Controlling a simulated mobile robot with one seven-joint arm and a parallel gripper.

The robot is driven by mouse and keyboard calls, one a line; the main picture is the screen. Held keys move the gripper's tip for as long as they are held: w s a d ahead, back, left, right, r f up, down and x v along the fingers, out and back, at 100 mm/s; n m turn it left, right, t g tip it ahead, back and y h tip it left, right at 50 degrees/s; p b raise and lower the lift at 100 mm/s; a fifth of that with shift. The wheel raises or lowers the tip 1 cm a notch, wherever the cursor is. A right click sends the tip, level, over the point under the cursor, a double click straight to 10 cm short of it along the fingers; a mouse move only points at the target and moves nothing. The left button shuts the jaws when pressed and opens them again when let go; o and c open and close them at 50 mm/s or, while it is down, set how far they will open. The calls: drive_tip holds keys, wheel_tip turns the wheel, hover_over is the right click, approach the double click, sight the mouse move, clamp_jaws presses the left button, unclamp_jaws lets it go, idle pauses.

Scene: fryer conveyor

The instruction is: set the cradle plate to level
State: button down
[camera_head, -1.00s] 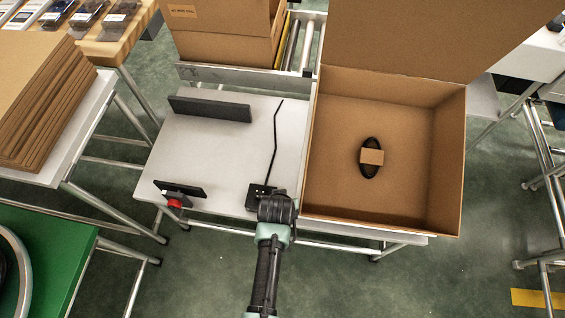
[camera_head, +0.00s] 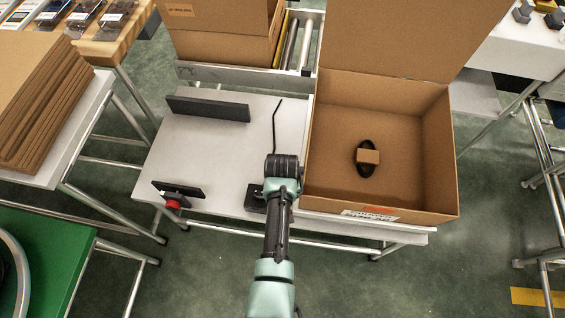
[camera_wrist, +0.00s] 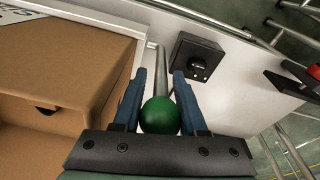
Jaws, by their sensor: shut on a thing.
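A green ball knob (camera_wrist: 160,116) on a metal rod (camera_wrist: 160,66) sits between the two blue fingers of my gripper (camera_wrist: 158,100) in the wrist view. My gripper is shut on this knob. In the head view my gripper (camera_head: 283,165) is at the left side of an open cardboard box (camera_head: 440,150), and it hides the knob. The cradle plate cannot be made out; the box covers the place where it stands. The front wall of the box and its white label (camera_head: 370,216) show in the head view. A dark oval item with a cardboard band (camera_head: 368,157) lies inside.
A black block with a round dial (camera_wrist: 198,68) is on the white table (camera_head: 215,150) next to my gripper. A bent black rod (camera_head: 275,120), a dark bar (camera_head: 208,108) and a black panel with a red button (camera_head: 173,204) stand there too. The table's middle is clear.

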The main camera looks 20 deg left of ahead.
drive_tip(key=shift+w+a+b, duration=0.2)
drive_tip(key=shift+w+b, duration=0.15)
drive_tip(key=shift+w, duration=0.5)
drive_tip(key=c, duration=0.8)
unclamp_jaws()
drive_tip(key=shift+f, duration=0.1)
drive_tip(key=shift+o, duration=0.2)
drive_tip(key=r+p, duration=0.1)
drive_tip(key=r, duration=0.3)
drive_tip(key=s+r+p, duration=0.1)
drive_tip(key=r, duration=0.3)
drive_tip(key=s+r+p, duration=0.1)
drive_tip(key=r, duration=0.3)
drive_tip(key=shift+d+r, duration=0.4)
